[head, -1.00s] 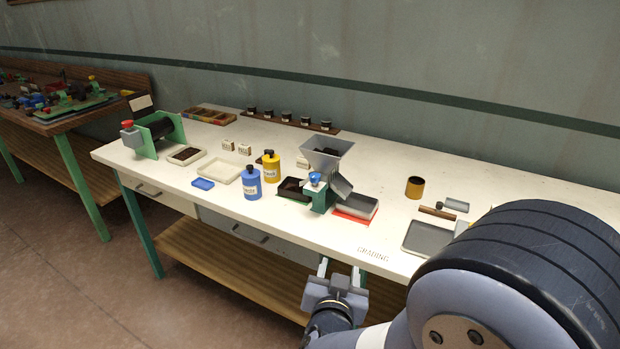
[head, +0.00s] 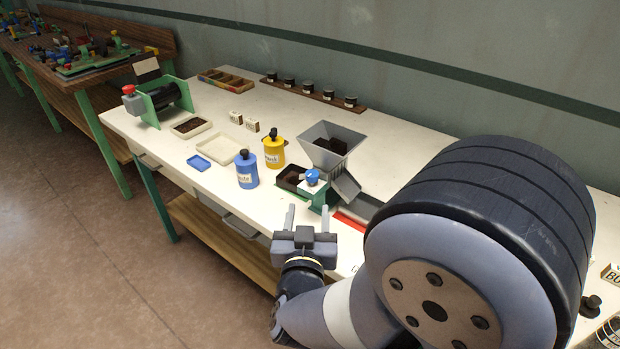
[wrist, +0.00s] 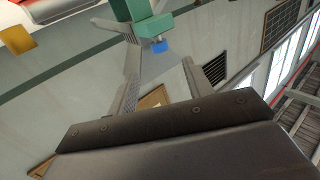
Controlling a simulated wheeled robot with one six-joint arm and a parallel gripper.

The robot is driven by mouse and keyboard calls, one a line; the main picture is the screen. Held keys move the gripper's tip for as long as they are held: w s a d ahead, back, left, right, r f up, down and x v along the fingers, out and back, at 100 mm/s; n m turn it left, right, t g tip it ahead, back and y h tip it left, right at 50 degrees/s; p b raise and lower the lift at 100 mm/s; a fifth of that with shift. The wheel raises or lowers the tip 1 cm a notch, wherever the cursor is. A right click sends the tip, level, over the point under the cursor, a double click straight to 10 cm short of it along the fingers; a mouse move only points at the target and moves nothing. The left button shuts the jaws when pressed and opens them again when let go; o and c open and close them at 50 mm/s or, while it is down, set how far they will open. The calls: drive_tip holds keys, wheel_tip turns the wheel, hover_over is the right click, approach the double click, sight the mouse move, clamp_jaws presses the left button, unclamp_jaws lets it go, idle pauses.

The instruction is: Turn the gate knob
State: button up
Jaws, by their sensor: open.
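The sorter has a grey hopper (head: 331,146) with dark material in it, on a green stand near the bench's front edge. A blue knob (head: 312,177), which I take for the gate knob, sits on the sorter's front left side. It also shows in the wrist view, as a small blue piece (wrist: 159,47) beside a green part (wrist: 148,27). My gripper (head: 307,218) is open and empty, at the bench's front edge, in front of and below the knob and apart from it. In the wrist view the fingers (wrist: 160,85) stand apart with nothing between them.
A blue bottle (head: 247,170) and a yellow bottle (head: 274,151) stand left of the sorter. A dark tray (head: 291,179) lies beside the knob. A grey chute (head: 344,186) slopes to the right over a red-edged tray. My arm hides the bench's right part.

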sight(312, 181)
drive_tip(key=w, duration=0.6)
drive_tip(key=w+p, duration=0.1)
drive_tip(key=w, duration=0.2)
drive_tip(key=shift+w+d, duration=0.35)
drive_tip(key=shift+d, duration=0.05)
drive_tip(key=shift+c, duration=0.3)
drive_tip(key=c, duration=0.9)
